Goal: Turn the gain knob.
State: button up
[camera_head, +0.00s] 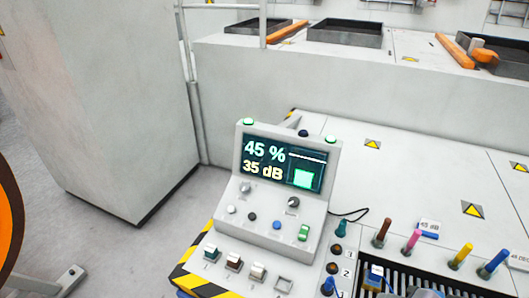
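A grey control box (247,207) stands on the bench with a tilted screen (283,166). The screen reads "45 %" in pale green and "35 dB" in yellow, with a bright green block at its right. Below it are a light knob (246,187) at the left and a dark knob (293,202) at the right. No readable label shows which one is the gain knob. A lower row has a white button (231,209), a dark button (252,216), a blue button (277,225) and a green switch (303,232).
Several coloured plugs (411,242) stand upright to the right. A tall grey cabinet (110,100) stands at left. The bench top (400,170) behind is mostly clear.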

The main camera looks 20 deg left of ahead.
aim_at(293, 202)
jog(key=j, duration=0.75)
jog(key=i+j, duration=0.1)
jog(key=j, duration=0.7)
